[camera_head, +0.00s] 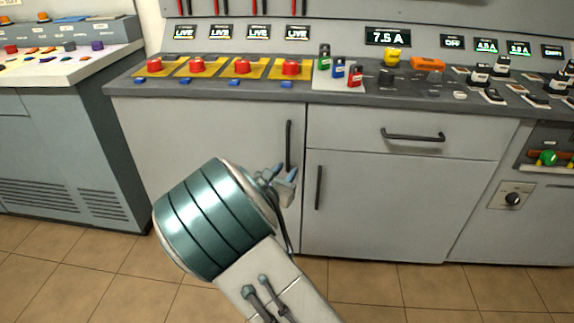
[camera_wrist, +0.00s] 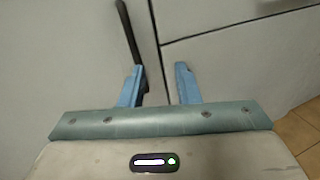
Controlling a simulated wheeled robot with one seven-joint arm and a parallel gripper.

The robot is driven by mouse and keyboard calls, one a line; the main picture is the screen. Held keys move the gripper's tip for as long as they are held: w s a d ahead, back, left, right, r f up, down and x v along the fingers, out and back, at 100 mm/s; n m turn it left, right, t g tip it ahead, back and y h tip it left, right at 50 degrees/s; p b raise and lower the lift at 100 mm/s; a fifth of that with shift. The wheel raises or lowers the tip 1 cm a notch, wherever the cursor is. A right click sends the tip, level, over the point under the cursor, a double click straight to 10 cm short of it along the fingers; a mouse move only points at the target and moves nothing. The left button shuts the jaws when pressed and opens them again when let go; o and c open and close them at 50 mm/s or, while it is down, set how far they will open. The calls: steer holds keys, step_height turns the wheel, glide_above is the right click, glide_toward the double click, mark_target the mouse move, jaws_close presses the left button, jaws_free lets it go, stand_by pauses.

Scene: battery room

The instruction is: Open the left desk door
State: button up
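The left desk door (camera_head: 215,130) is a grey panel below the console top and looks shut. Its dark vertical bar handle (camera_head: 289,140) is near its right edge. My gripper (camera_head: 284,172) is in front of the handle's lower end. In the wrist view my gripper (camera_wrist: 160,75) has its two blue fingers apart with nothing clearly held. The handle (camera_wrist: 128,32) comes down from the top to the left finger. That finger hides part of it, and a dark bit shows on the finger's inner side. I cannot tell whether they touch.
To the right are a drawer (camera_head: 400,139) with a horizontal handle and a lower door (camera_head: 400,195) with a vertical handle. The console top holds red buttons (camera_head: 197,66) and switches. A separate cabinet (camera_head: 55,160) stands at left. Tiled floor (camera_head: 120,275) is open in front.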

mark_target(287, 150)
steer(key=w+b, duration=0.1)
steer(key=w, duration=0.3)
steer(key=w+f+n+y+b, duration=0.1)
steer(key=w, duration=0.4)
steer(key=w+n+t+b, duration=0.1)
steer(key=w+b, duration=0.1)
steer(key=w, duration=0.2)
steer(key=shift+w+a+f+y, duration=0.15)
steer(key=shift+w+f+y, duration=0.15)
steer(key=shift+y, duration=0.1)
jaws_close()
